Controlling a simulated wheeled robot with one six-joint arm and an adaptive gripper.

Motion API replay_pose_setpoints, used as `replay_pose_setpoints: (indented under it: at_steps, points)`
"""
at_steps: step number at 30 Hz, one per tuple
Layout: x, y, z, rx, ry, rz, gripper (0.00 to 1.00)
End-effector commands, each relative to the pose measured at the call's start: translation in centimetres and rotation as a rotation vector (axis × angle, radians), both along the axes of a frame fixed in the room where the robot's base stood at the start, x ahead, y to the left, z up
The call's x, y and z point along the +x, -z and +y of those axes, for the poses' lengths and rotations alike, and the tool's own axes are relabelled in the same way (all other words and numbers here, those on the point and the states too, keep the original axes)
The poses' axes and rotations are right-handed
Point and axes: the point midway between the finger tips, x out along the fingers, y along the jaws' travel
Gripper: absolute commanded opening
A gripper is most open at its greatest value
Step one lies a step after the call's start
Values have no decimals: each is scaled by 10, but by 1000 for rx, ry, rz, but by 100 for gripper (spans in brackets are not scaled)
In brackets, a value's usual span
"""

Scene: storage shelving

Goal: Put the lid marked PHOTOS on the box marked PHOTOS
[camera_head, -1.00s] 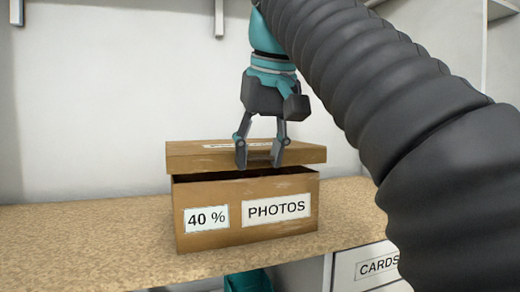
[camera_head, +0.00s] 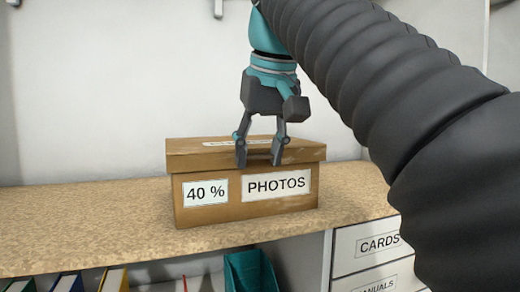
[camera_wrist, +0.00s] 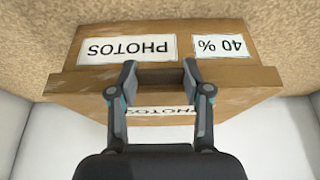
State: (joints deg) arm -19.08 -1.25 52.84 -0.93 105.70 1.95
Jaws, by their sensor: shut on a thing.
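The box marked PHOTOS (camera_head: 246,203) is a brown carton on the shelf board, with "40 %" and "PHOTOS" labels on its front. Its brown lid (camera_head: 200,160) lies on top, and no dark gap shows between lid and box from the front. In the wrist view the lid (camera_wrist: 75,87) covers the box (camera_wrist: 185,52), and its PHOTOS label is partly hidden by my fingers. My gripper (camera_head: 259,160) is shut on the front edge of the lid. It also shows in the wrist view (camera_wrist: 158,85), one finger on each side of the lid's label.
The speckled shelf board (camera_head: 95,215) is clear to the left and right of the box. A white wall stands behind. Below are drawers marked CARDS (camera_head: 370,243) and MANUALS, a teal holder (camera_head: 250,272) and several binders.

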Motion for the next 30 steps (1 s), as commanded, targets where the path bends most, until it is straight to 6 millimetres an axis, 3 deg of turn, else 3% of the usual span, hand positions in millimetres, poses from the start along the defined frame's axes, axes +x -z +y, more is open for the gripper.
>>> replay_pose_setpoints:
  at_steps: [8,9,12,23,30]
  points:
    - [0,0,0,0,0,0,13]
    - [0,0,0,0,0,0,51]
    - [0,0,0,0,0,0,76]
    - [0,0,0,0,0,0,78]
    - [-4,-12,-1,0,0,-1,78]
